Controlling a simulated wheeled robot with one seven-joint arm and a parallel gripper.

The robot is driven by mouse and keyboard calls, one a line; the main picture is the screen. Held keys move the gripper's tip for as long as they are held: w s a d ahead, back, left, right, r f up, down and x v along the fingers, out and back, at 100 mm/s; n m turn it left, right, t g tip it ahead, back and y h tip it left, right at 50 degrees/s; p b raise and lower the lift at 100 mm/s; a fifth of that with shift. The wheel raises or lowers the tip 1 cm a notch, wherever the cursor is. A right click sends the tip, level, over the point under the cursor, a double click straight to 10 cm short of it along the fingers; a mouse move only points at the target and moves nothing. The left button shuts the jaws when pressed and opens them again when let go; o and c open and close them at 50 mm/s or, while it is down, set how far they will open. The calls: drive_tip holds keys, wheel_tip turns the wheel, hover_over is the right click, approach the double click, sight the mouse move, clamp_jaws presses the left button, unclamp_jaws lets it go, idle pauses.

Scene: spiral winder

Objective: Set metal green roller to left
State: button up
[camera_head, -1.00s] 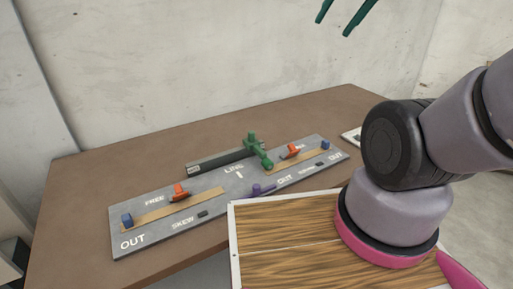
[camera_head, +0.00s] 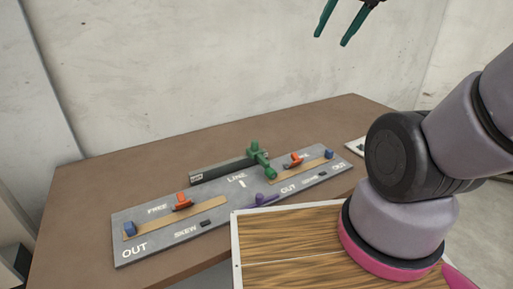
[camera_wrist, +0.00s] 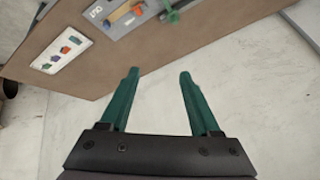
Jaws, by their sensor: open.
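The green metal roller (camera_head: 258,157) sits near the middle of a grey panel (camera_head: 150,249) on the brown table. It has an upright knob and a round barrel pointing towards the front. In the wrist view the green roller (camera_wrist: 171,16) is partly cut off at the top edge. My gripper (camera_head: 332,40) is open and empty, high above the table in front of the wall. The wrist view shows its two teal fingers (camera_wrist: 158,72) spread apart, with nothing between them.
Orange sliders stand left (camera_head: 182,201) and right (camera_head: 293,160) of the roller, with blue blocks (camera_head: 129,229) at the track ends. A white card (camera_wrist: 61,49) lies on the table. Bare brown table (camera_head: 85,190) surrounds the panel.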

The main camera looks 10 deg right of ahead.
drive_tip(key=w+a+f+n+g+h, duration=0.15)
drive_tip(key=w+f+n, duration=0.3)
drive_tip(key=w, duration=0.45)
drive_tip(key=n+g, duration=0.5)
drive_tip(key=n, duration=0.9)
hover_over(255, 140)
wheel_tip(255, 140, down, 26)
drive_tip(key=shift+m, duration=0.25)
wheel_tip(255, 140, down, 11)
drive_tip(key=shift+s+r, duration=0.1)
drive_tip(key=shift+s, duration=0.05)
clamp_jaws()
